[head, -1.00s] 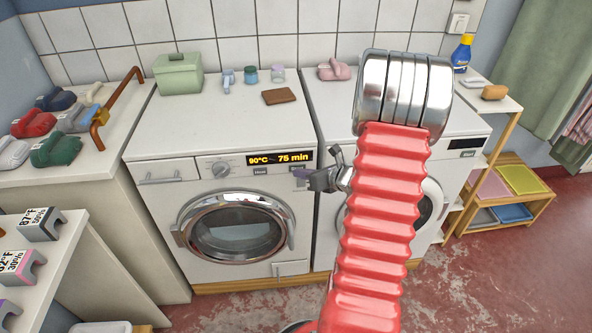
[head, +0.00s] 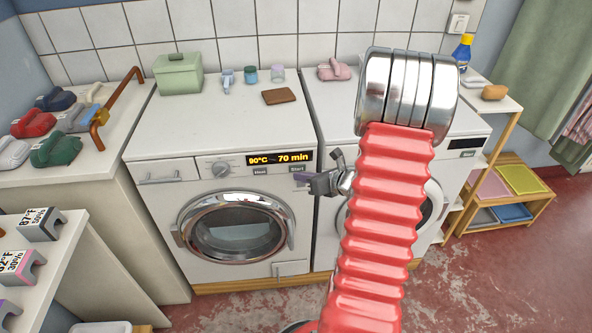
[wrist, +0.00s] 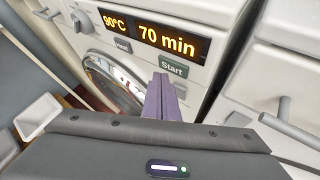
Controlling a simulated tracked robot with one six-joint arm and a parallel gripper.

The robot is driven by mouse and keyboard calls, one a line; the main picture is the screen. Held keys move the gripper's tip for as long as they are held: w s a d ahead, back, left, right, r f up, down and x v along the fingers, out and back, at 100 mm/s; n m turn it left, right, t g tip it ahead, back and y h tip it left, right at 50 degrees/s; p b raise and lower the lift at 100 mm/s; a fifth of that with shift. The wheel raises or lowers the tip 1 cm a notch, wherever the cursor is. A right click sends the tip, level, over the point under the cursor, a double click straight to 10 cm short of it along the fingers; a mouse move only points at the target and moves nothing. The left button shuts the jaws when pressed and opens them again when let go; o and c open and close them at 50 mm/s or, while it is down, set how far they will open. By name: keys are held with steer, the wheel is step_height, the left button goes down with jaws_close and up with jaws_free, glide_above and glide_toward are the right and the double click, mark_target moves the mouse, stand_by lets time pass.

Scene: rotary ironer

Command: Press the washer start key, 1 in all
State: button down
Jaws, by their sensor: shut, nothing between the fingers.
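The washer (head: 160,218) is white with a round door, and its lit display (head: 280,159) reads 90°C and 70 min. The display also shows in the wrist view (wrist: 155,34). The Start key (head: 298,168) sits under the display's right end, beside the Heat key (head: 261,171). In the wrist view the Start key (wrist: 172,67) is fully readable. My gripper (head: 302,177) is shut and empty. Its purple fingertips (wrist: 160,80) point at the panel just below the Start key; I cannot tell whether they touch it.
A second white machine (head: 330,100) stands to the right, partly behind my arm. A green box (head: 178,74), small jars (head: 250,75) and a brown pad (head: 279,96) are on the washer top. Floor in front is clear.

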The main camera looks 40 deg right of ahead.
steer(key=s+a, duration=0.2)
steer(key=s, duration=0.2)
steer(key=shift+s+a, duration=0.1)
steer(key=shift+a, duration=0.3)
stand_by(0.4)
stand_by(0.8)
